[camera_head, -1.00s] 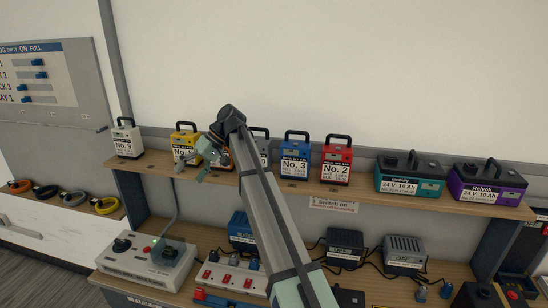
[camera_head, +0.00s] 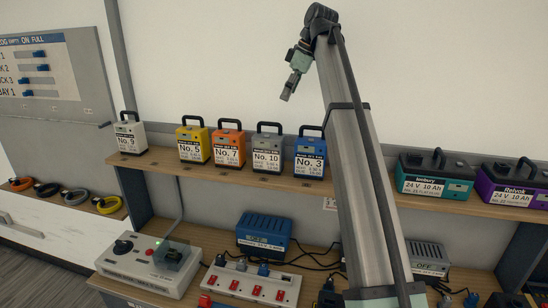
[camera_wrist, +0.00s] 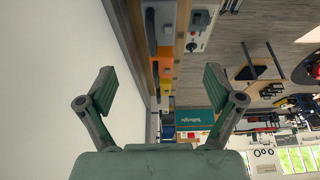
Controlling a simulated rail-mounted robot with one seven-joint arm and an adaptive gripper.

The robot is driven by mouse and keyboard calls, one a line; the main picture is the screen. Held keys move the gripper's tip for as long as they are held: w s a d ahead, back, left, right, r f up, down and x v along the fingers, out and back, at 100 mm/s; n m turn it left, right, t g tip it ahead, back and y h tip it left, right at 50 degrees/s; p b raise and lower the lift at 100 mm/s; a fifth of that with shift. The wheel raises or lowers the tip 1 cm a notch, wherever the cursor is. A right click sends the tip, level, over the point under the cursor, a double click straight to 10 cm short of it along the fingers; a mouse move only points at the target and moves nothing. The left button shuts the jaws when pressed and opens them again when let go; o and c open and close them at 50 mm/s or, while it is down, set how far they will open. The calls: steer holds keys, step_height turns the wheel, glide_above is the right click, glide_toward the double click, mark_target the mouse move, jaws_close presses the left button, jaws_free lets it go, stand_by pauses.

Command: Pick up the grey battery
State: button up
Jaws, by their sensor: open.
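The grey battery (camera_head: 266,149), labelled No. 10 and with a dark handle, stands upright on the upper shelf between the orange No. 7 battery (camera_head: 229,147) and the blue No. 3 battery (camera_head: 310,153). My gripper (camera_head: 286,95) is above the shelf, higher than the grey battery and a little to its right, in front of the white wall. It is apart from every battery. In the wrist view my gripper (camera_wrist: 160,90) has its two fingers spread wide with nothing between them. A grey battery (camera_wrist: 160,20) shows at the top of that view, beyond the fingertips.
The yellow No. 5 battery (camera_head: 192,144) and white No. 9 battery (camera_head: 129,137) stand to the left on the shelf (camera_head: 160,160). Teal (camera_head: 433,176) and purple (camera_head: 510,185) batteries stand to the right. Chargers and a power strip (camera_head: 250,284) fill the lower bench. The wall space above is free.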

steer(key=b, duration=0.3)
glide_toward(268, 135)
steer(key=x, duration=0.3)
steer(key=w+x, duration=0.1)
steer(key=x, duration=0.1)
steer(key=shift+d+f, duration=0.15)
steer(key=shift+d, duration=0.1)
steer(key=shift+p+x, duration=1.45)
steer(key=shift+x, duration=0.9)
steer(key=shift+w+a+f, duration=0.2)
steer(key=shift+a+f, duration=0.1)
steer(key=shift+f, duration=0.15)
jaws_close()
steer(key=shift+r, duration=0.1)
